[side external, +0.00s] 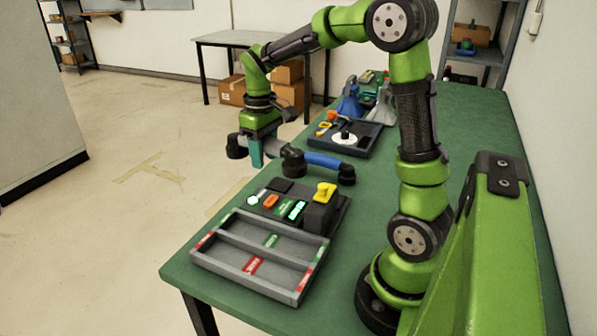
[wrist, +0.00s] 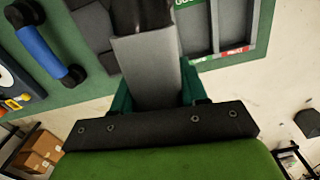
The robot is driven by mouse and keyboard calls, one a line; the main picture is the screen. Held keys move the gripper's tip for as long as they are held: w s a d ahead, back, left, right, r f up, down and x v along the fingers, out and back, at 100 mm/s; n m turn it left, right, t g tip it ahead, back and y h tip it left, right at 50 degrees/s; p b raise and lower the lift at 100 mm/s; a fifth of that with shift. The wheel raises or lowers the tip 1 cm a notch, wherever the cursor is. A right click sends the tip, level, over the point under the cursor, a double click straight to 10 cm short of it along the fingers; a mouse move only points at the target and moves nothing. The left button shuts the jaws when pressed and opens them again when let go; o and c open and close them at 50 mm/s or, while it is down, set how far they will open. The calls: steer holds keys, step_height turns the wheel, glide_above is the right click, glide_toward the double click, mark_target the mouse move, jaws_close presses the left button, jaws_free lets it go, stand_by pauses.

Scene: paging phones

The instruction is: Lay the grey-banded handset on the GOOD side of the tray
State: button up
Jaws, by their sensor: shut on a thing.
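My gripper (side external: 257,152) is shut on the grey-banded handset (side external: 275,146), with its teal fingers around the grey handle. The handset is held above the table, over the far-left side, with one dark end sticking out past the fingers on the left. In the wrist view the grey handle (wrist: 148,65) runs up from between the fingers (wrist: 157,92) to a dark end at the top edge. The two-compartment grey tray (side external: 212,262) lies at the table's near end. Its far compartment has a green label (side external: 270,241), its near one a red label (side external: 253,266). Both compartments look empty.
A blue-banded handset (side external: 324,161) lies close to the held one; it also shows in the wrist view (wrist: 40,47). A dark button panel (side external: 287,187) with a yellow piece (side external: 324,192) stands just behind the tray. A dark tool tray (side external: 372,138) stands farther back.

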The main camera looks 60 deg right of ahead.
steer(key=w+a+r+n, duration=0.1)
steer(key=a+r, duration=0.1)
steer(key=a, duration=0.9)
step_height(320, 180, up, 4)
steer(key=r, duration=0.1)
steer(key=d, duration=0.7)
steer(key=d+f, duration=0.1)
steer(key=d, duration=0.3)
steer(key=shift+s+d, duration=0.3)
steer(key=shift+d, duration=0.05)
steer(key=s+d, duration=0.5)
steer(key=d, duration=0.8)
step_height(320, 180, down, 11)
steer(key=shift+a+f, duration=0.15)
steer(key=shift+a, duration=0.2)
step_height(320, 180, down, 10)
steer(key=shift+r, duration=0.2)
